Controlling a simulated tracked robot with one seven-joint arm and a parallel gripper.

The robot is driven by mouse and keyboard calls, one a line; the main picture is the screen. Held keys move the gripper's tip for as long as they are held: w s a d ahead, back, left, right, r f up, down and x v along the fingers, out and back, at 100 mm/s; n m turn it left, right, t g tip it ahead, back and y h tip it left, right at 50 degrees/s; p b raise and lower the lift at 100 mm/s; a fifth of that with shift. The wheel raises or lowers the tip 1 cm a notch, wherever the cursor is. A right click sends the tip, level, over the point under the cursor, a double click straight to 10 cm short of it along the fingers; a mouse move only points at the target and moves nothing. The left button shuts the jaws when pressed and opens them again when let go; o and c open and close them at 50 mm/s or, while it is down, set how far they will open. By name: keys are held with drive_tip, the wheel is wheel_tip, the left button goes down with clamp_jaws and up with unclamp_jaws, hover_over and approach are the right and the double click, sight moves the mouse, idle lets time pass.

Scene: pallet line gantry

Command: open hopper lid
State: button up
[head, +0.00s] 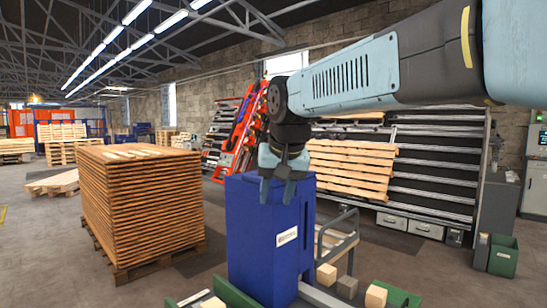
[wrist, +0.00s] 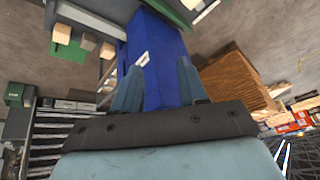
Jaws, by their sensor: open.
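A tall blue hopper (head: 258,245) stands upright in the middle front of the head view, with a white label (head: 287,236) on its front face. Its flat blue top (head: 238,182) appears closed; I cannot make out a separate lid edge or handle. My gripper (head: 277,192) points down at the top, its fingers apart with nothing between them. The fingertips overlap the hopper's upper edge in the picture; I cannot tell if they touch it. In the wrist view the hopper (wrist: 165,75) shows between and beyond the two open fingers (wrist: 158,72).
A tall stack of wooden boards (head: 140,205) stands left of the hopper. Green trays and loose wooden blocks (head: 376,296) lie at the front right, by a grey metal frame (head: 338,245). A green bin (head: 503,257) stands far right. Floor between is open.

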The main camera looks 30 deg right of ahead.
drive_tip(key=w+d+r+m+g+h, duration=0.1)
drive_tip(key=w+d+r+m+h, duration=0.1)
drive_tip(key=w+d+r+m, duration=0.55)
drive_tip(key=w+d+r+m+g+h, duration=0.1)
drive_tip(key=w+d+r+m, duration=0.25)
drive_tip(key=w+r, duration=0.7)
drive_tip(key=shift+n, duration=0.3)
drive_tip(key=x, duration=0.5)
drive_tip(key=w+x, duration=0.1)
drive_tip(key=x, duration=1)
drive_tip(key=shift+w+a+r, duration=0.1)
drive_tip(key=shift+w+r, duration=0.15)
drive_tip(key=shift+w, duration=0.1)
drive_tip(key=shift+c, duration=0.2)
clamp_jaws()
